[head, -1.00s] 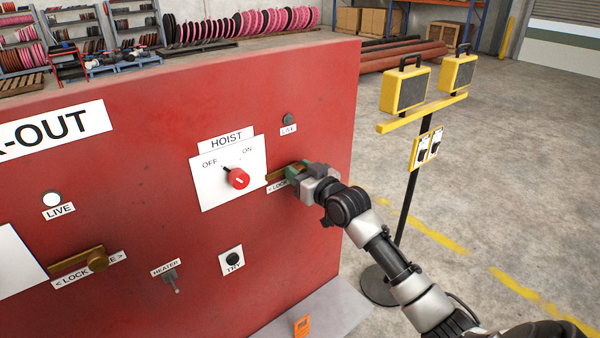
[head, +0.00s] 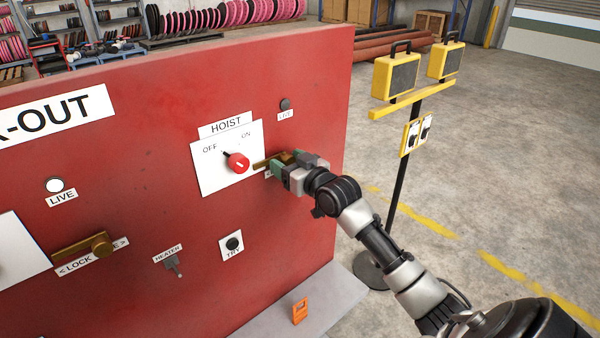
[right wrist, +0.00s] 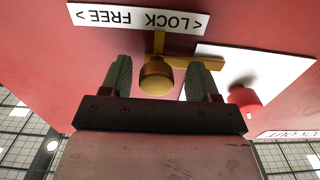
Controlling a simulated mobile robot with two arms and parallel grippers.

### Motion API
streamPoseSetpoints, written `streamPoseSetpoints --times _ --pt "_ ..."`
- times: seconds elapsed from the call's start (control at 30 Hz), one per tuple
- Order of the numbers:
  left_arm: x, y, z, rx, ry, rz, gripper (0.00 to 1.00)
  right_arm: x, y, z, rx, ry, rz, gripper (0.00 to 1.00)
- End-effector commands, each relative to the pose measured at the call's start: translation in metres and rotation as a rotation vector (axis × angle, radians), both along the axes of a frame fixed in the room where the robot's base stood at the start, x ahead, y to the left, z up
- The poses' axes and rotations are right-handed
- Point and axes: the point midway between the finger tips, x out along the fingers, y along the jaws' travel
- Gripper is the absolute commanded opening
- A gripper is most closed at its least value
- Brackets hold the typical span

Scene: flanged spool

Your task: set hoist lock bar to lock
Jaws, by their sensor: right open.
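The hoist lock bar is a brass bar (head: 261,163) with a round knob (right wrist: 157,76), on the red board right of the hoist switch. In the right wrist view its tip reaches over the edge of the hoist's white plate (right wrist: 270,72). My right gripper (head: 283,161) is open, its green fingers on either side of the knob, with gaps showing in the right wrist view (right wrist: 161,80). The gripper mostly hides the knob and its LOCK/FREE label in the head view. The red hoist knob (head: 237,163) has its black pointer toward OFF. My left gripper is not in view.
A second brass lock bar (head: 85,247) is at the lower left of the board. A heater toggle (head: 173,266) and TRY button (head: 233,243) sit below the hoist plate. An orange tag (head: 300,311) is on the ledge. A yellow work-light stand (head: 400,185) stands to the right.

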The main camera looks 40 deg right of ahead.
Motion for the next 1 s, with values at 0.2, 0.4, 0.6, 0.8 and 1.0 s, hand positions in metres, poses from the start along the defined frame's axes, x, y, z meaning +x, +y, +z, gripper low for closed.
streamPoseSetpoints --times 0.2,0.4,0.6,0.8,1.0 --pt "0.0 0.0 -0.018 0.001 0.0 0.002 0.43 -0.04 -0.001 -0.006 -0.002 0.003 0.003 0.61" --pt "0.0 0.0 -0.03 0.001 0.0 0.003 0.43 -0.076 -0.001 -0.004 -0.004 0.002 0.004 0.61" --pt "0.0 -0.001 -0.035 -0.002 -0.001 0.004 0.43 -0.094 -0.003 -0.002 -0.002 0.003 0.004 0.61" --pt "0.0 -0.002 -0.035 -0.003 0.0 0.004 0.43 -0.097 -0.002 0.0 -0.002 0.002 0.004 0.61" --pt "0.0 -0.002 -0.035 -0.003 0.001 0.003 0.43 -0.097 -0.002 0.0 -0.001 0.002 0.004 0.61"
